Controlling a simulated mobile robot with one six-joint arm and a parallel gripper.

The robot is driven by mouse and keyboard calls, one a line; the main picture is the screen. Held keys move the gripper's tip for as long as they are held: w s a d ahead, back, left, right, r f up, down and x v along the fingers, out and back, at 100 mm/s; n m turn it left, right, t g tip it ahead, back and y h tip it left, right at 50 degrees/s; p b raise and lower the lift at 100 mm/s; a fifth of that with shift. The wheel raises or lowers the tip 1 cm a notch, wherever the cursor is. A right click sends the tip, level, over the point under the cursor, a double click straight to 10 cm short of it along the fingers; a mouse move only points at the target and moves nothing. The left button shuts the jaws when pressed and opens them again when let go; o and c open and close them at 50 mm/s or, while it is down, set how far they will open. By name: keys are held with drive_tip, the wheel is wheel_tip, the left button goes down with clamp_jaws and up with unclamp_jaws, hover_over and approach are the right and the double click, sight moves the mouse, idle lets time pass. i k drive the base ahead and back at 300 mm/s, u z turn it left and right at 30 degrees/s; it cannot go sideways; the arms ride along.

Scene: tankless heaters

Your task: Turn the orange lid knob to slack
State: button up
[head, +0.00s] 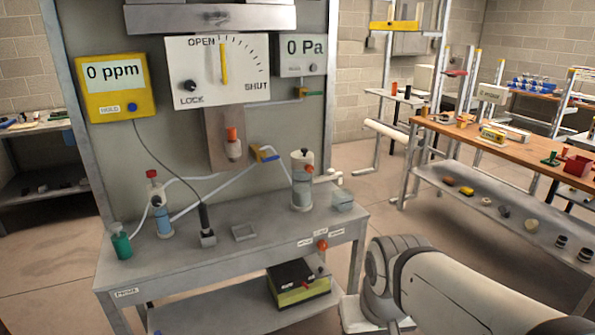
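An orange-red knob (322,245) sits at the front right edge of the grey bench, with small white labels (306,243) around it. The labels are too small to read, so its setting cannot be told. An orange cap (232,134) tops a small white fitting on the upright panel. I cannot tell for certain which orange part is the lid knob. My arm shows at the lower right, right of the bench. My gripper is not in view.
The grey bench (185,262) carries a white cylinder (302,188), a blue-liquid flask (164,222), a green bottle (121,243) and hoses. A dial board (205,72) hangs above. A black-topped box (300,292) sits on the lower shelf. Floor is clear between the bench and the wooden table (470,132).

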sight(309, 169)
drive_tip(key=z, duration=0.05)
drive_tip(key=i, duration=1)
drive_tip(key=u, duration=0.1)
